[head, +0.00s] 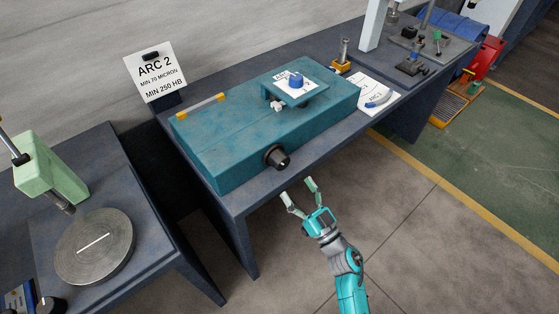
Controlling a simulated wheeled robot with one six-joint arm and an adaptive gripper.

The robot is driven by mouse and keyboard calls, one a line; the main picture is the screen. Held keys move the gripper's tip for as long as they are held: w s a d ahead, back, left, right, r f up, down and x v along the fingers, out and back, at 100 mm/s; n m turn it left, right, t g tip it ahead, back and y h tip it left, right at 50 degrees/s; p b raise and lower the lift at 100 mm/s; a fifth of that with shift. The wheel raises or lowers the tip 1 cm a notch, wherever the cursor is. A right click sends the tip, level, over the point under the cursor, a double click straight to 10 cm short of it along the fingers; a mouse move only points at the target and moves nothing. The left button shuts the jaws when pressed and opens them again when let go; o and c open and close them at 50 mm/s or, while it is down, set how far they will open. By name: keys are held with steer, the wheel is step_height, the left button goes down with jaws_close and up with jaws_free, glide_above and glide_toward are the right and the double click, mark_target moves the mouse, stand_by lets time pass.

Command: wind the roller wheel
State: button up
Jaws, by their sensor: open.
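A long teal machine box (235,140) lies on a dark bench. A black round knob (277,157) sticks out of its front face. A blue knob (296,81) sits on a small raised plate (316,84) on top. I cannot tell for certain which of these is the roller wheel. My gripper (296,189) is open and empty, its two fingers spread. In the picture it is just below and right of the black knob, in front of the bench edge and apart from the knob.
A sign reading "ARC 2, MIN 70 MICRON, MIN 250 HB" (156,73) stands behind the box. A white card (364,92) lies to its right. A round metal plate (93,247) is on the left bench. The floor (420,240) at front right is clear.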

mark_target(284, 168)
steer(key=x, duration=0.9)
steer(key=shift+w+a+r, duration=0.15)
steer(key=shift+w, duration=0.1)
steer(key=shift+c, duration=0.3)
steer(key=c, duration=1.1)
